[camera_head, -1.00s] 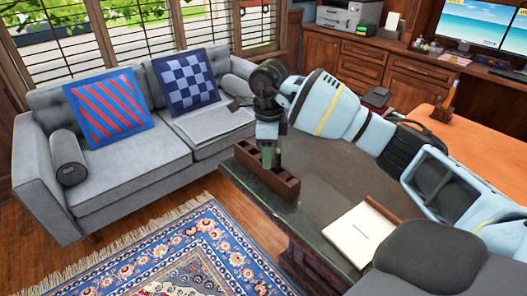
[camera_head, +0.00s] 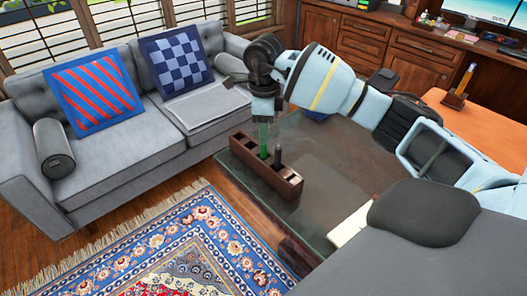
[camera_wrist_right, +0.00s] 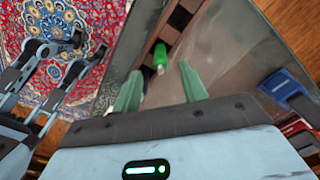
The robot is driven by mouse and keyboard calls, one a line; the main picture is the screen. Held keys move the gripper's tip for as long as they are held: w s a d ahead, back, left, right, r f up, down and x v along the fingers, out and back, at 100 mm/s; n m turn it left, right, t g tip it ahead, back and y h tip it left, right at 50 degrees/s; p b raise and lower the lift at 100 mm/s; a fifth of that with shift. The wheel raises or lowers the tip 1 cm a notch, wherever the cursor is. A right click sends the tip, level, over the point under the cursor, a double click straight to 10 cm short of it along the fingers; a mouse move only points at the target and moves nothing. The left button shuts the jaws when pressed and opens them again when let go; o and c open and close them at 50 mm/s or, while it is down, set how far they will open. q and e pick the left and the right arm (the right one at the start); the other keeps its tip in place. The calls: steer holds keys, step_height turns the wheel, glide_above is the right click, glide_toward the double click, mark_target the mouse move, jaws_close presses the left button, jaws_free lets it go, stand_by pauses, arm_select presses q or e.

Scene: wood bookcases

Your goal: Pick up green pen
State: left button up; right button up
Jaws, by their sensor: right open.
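The green pen (camera_head: 263,140) stands upright in the brown wooden holder (camera_head: 290,187) on the desk's left end. In the wrist view the pen's bright green end (camera_wrist_right: 160,57) shows just past my fingertips, near the middle of the gap. My right gripper (camera_head: 264,116) is above the holder, pointing down. Its two greenish fingers (camera_wrist_right: 160,80) are apart with nothing held. Whether a finger touches the pen cannot be told. A two-pronged grey mechanism at the wrist view's left may be my left gripper (camera_wrist_right: 55,75); its opening is unclear.
A blue object (camera_wrist_right: 290,88) and a red one (camera_wrist_right: 298,128) lie at the wrist view's right. The glass-topped desk (camera_head: 325,165) is mostly clear right of the holder.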

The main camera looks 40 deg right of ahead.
mark_target(264, 153)
steer(key=shift+f, duration=3.05)
jaws_close()
